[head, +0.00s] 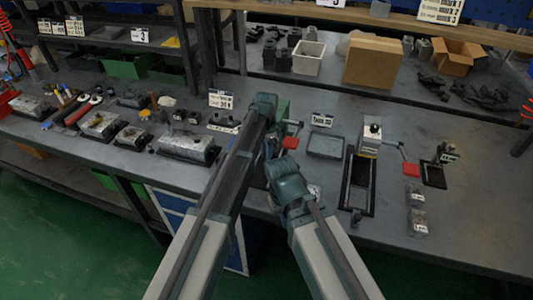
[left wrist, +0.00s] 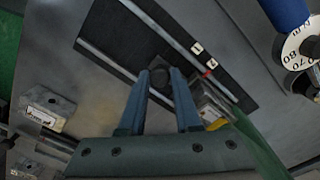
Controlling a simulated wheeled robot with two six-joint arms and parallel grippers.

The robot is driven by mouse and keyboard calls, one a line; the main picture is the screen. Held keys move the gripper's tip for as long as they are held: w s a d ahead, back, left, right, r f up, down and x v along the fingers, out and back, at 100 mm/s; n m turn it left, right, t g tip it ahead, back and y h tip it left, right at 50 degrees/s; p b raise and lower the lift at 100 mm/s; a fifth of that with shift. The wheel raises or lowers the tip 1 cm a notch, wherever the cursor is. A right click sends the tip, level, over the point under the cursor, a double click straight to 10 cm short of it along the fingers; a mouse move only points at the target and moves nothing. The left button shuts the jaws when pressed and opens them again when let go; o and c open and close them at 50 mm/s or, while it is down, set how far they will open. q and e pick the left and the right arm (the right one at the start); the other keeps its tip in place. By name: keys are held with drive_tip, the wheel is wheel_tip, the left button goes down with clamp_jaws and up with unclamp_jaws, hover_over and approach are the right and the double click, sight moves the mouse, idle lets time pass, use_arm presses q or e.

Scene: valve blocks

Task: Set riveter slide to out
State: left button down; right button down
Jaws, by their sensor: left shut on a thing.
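In the left wrist view, my left gripper (left wrist: 161,84) is shut on a small dark block-shaped knob (left wrist: 158,68). The knob sits on a black slide plate (left wrist: 112,30) with thin metal rails along it. Two white tags marked 1 and 2 (left wrist: 204,56) lie beside a rail, with a small red mark (left wrist: 207,74) near tag 2. In the head view, a green device with a red handle (head: 291,141) stands behind my arms, which hide much of it, the slide and my left fingertips. My right gripper's fingers do not show.
In the left wrist view, a blue cylinder with a numbered dial (left wrist: 302,50) is at upper right and a grey block (left wrist: 48,107) at left. In the head view, a grey tray (head: 326,145) and a lever device (head: 371,138) stand to the right, grey blocks (head: 188,146) to the left.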

use_arm(q)
drive_tip(key=shift+s+a, duration=0.1)
drive_tip(key=shift+s, duration=0.05)
drive_tip(key=s+a, duration=0.1)
drive_tip(key=s, duration=0.4)
drive_tip(key=s+a, duration=0.2)
drive_tip(key=s, duration=0.3)
drive_tip(key=s+a, duration=0.1)
drive_tip(key=s, duration=0.4)
drive_tip(key=shift+a, duration=0.4)
drive_tip(key=shift+s, duration=0.1)
drive_tip(key=c, duration=0.6)
unclamp_jaws()
drive_tip(key=shift+r+p, duration=0.5)
wheel_tip(320, 180, up, 13)
drive_tip(key=p, duration=1.2)
drive_tip(key=shift+p, duration=0.4)
